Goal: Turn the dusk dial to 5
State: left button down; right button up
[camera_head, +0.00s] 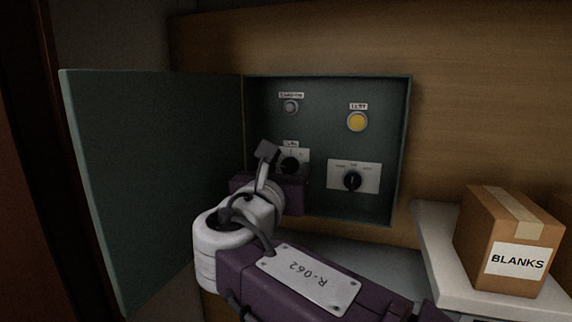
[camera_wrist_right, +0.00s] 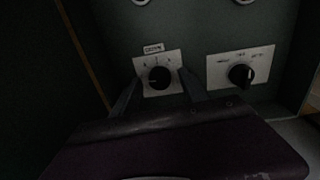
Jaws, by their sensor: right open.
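The dusk dial (camera_head: 290,165) is a black knob on a white scale plate at the lower left inside the open green cabinet, partly hidden by my right arm in the head view. In the right wrist view the dial (camera_wrist_right: 159,77) shows in full under a small label too blurred to read for certain. My right gripper (camera_wrist_right: 157,88) is open, with one finger on each side of the dial's plate; I cannot tell whether the fingers touch the knob. The gripper body covers the panel below. My left gripper is not in view.
A second black selector knob (camera_head: 352,180) sits right of the dial. Above are a yellow lamp (camera_head: 357,121) and a grey round fitting (camera_head: 291,107). The cabinet door (camera_head: 155,180) stands open at left. A cardboard box marked BLANKS (camera_head: 510,240) rests on a shelf (camera_head: 436,255) at right.

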jog(key=shift+s+a+r, duration=0.15)
jog(key=shift+s+a, duration=0.15)
jog(key=shift+s, duration=0.3)
jog(key=shift+c, duration=0.2)
jog(key=shift+w+d, duration=0.2)
jog(key=shift+w, duration=0.05)
jog(key=c, duration=1.1)
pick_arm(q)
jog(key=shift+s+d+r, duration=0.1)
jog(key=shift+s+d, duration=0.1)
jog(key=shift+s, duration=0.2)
pick_arm(e)
jog(key=shift+s+d, duration=0.2)
jog(key=shift+d, duration=0.1)
jog(key=shift+d, duration=0.1)
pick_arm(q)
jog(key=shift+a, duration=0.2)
pick_arm(e)
jog(key=shift+a, duration=0.4)
